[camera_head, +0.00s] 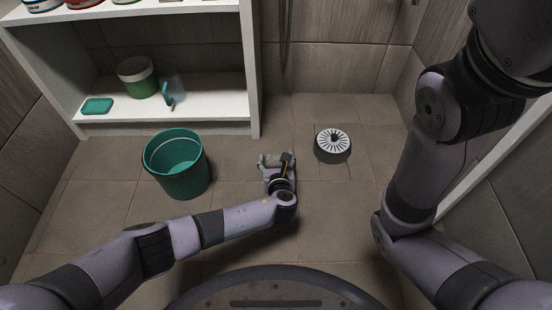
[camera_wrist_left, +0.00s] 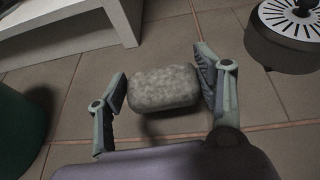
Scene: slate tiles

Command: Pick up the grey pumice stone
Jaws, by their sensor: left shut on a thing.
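The grey pumice stone (camera_wrist_left: 165,88) is a rounded, speckled block in the left wrist view. It sits between the two fingers of my left gripper (camera_wrist_left: 162,78), which is shut on it. A dark shadow lies just below the stone; I cannot tell whether it touches the floor. In the head view my left gripper (camera_head: 277,160) is low over the tiles, right of the teal bucket, and its hand mostly hides the stone. My right arm shows at the right of the head view, but its gripper is out of frame.
A teal bucket (camera_head: 178,183) stands to the left. A round grey drum with a slotted white top (camera_head: 333,144) stands to the right. A white shelf (camera_head: 215,104) at the back left holds a green-and-white jar (camera_head: 138,80) and a teal soap dish (camera_head: 97,106). Front tiles are clear.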

